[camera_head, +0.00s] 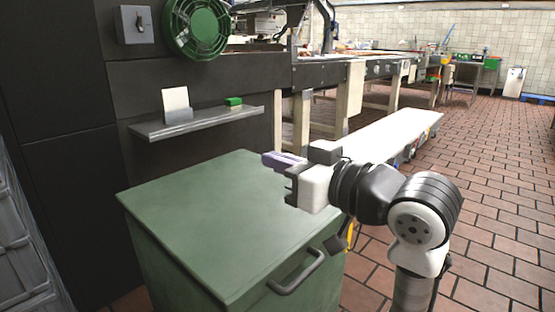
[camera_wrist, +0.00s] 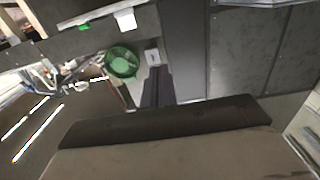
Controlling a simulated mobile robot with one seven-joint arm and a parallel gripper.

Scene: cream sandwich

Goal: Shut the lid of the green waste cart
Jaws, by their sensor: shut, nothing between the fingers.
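The green waste cart (camera_head: 168,262) stands in the lower middle of the head view, beside the dark wall. Its green lid (camera_head: 195,205) lies flat over the top of the cart, with no gap visible along the front and left edges. A dark bar handle (camera_head: 298,274) is on the cart's front side. My gripper (camera_head: 283,162) is shut and empty, above the lid's right back part and pointing left; it seems clear of the lid. Its fingers (camera_wrist: 157,88) also show in the wrist view, pointing toward the wall. My arm hides the lid's right back corner.
A wall shelf (camera_head: 195,124) holding a white card (camera_head: 176,103) and a green block (camera_head: 234,101) juts out behind the cart. A green fan (camera_head: 196,27) and a switch box (camera_head: 133,25) are above. Grey crates (camera_head: 22,245) stand at left. Tiled floor is free at right.

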